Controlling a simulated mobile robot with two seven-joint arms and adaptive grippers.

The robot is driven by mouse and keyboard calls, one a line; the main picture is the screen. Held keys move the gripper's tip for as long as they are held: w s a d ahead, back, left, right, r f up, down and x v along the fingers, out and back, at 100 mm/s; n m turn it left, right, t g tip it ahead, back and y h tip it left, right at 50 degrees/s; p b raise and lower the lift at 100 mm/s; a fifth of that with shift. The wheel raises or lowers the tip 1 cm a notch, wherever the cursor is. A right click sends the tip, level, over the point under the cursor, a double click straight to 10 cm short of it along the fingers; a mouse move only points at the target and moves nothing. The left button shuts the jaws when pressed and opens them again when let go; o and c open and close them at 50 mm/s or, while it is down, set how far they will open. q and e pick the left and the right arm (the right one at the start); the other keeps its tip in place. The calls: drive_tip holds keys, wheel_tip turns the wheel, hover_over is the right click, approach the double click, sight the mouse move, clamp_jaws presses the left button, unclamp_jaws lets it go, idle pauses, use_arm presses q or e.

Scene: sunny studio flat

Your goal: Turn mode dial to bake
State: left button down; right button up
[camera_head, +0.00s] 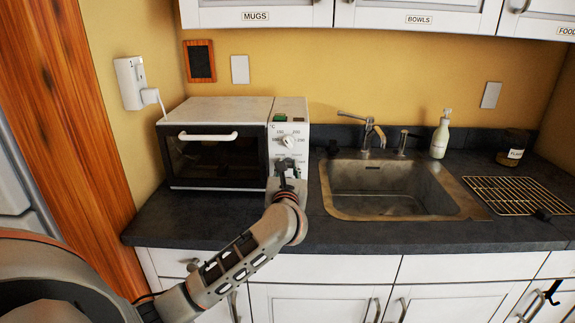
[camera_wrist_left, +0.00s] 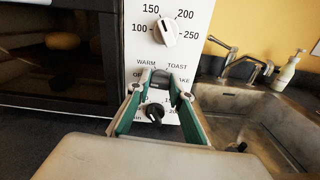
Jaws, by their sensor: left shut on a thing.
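The toaster oven (camera_head: 222,108) stands on the counter at the left, its door shut. Its white control panel (camera_wrist_left: 190,52) carries a white temperature dial (camera_wrist_left: 168,32) at the top. Below it the mode dial (camera_wrist_left: 160,78), dark grey, sits among the labels WARM and TOAST and a partly covered label ending in "AKE". My left gripper (camera_head: 286,172) is at the panel, its fingers shut on the mode dial. The dial's pointer cannot be made out. A black lower knob (camera_wrist_left: 155,112) shows between the fingers. My right gripper cannot be made out.
The sink (camera_head: 385,190) and faucet (camera_head: 370,135) are right of the oven. A soap bottle (camera_head: 440,135), a dark jar (camera_head: 511,148) and a wire rack (camera_head: 515,194) are farther right. Dark counter runs along the front. A small black shape at the lower right edge is unclear.

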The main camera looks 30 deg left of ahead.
use_arm(q)
drive_tip(key=m+p, duration=0.4)
drive_tip(key=p, duration=0.1)
drive_tip(key=shift+r, duration=0.15)
drive_tip(key=shift+m+p, duration=0.35)
drive_tip(key=shift+m, duration=0.25)
drive_tip(key=shift+m+p, duration=0.35)
drive_tip(key=shift+m, duration=0.45)
drive_tip(key=shift+d+m, duration=0.1)
drive_tip(key=shift+m, duration=0.4)
drive_tip(key=shift+f+m, duration=0.2)
drive_tip(key=shift+m, duration=0.7)
drive_tip(key=m, duration=1)
drive_tip(key=shift+f+m, duration=0.15)
drive_tip(key=shift+m, duration=0.25)
drive_tip(key=m, duration=0.3)
drive_tip(key=shift+m, duration=0.4)
drive_tip(key=shift+f+m, duration=0.2)
drive_tip(key=shift+m, duration=5.2)
use_arm(e)
drive_tip(key=shift+h, duration=0.4)
drive_tip(key=shift+s+d+r, duration=0.15)
drive_tip(key=shift+d+r, duration=0.25)
drive_tip(key=shift+r, duration=0.3)
drive_tip(key=shift+s+d+r, duration=0.15)
drive_tip(key=shift+d+r, duration=0.2)
drive_tip(key=shift+r, duration=0.4)
drive_tip(key=shift+s+d+r, duration=0.15)
drive_tip(key=shift+d+r, duration=0.25)
drive_tip(key=shift+r, duration=0.3)
